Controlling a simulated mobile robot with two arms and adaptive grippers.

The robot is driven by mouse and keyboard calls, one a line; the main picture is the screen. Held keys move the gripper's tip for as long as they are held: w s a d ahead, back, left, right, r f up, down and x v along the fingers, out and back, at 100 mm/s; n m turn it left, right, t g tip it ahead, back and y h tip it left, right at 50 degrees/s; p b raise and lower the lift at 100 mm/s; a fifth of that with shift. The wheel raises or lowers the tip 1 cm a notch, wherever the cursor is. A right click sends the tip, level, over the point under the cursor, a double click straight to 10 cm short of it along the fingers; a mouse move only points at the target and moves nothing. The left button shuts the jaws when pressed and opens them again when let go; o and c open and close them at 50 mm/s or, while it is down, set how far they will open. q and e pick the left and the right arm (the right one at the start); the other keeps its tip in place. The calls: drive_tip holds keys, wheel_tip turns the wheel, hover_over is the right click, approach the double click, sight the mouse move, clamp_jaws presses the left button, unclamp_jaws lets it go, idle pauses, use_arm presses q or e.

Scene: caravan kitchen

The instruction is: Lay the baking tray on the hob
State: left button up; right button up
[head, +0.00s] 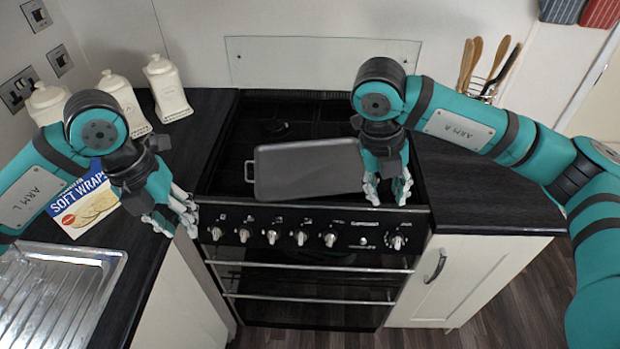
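The grey baking tray (305,170) lies over the middle of the black hob (240,140), slightly askew, with a small wire handle showing at its left end. Whether it sits fully flat is hard to tell. My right gripper (388,192) points down at the hob's front right, just beside the tray's right end. Its fingers are apart with nothing visible between them; my wrist hides the tray's far right corner. My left gripper (176,216) is over the left worktop's edge, left of the cooker, its fingers apart and empty.
A soft wraps packet (88,205) lies on the left worktop behind my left arm, near a metal sink drainer (60,290). White canisters (167,88) stand at the back left. A utensil rack (485,75) is at the back right. The right worktop (475,195) has bare room.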

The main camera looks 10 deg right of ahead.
use_arm(q)
drive_tip(key=shift+w+f, duration=0.15)
drive_tip(key=shift+w, duration=0.1)
use_arm(e)
drive_tip(key=w+v, duration=0.1)
drive_tip(key=v, duration=1)
drive_tip(key=shift+w+d+r, duration=0.2)
drive_tip(key=shift+r, duration=0.15)
use_arm(q)
drive_tip(key=shift+d, duration=0.1)
drive_tip(key=shift+s, duration=0.1)
use_arm(e)
drive_tip(key=shift+s, duration=0.1)
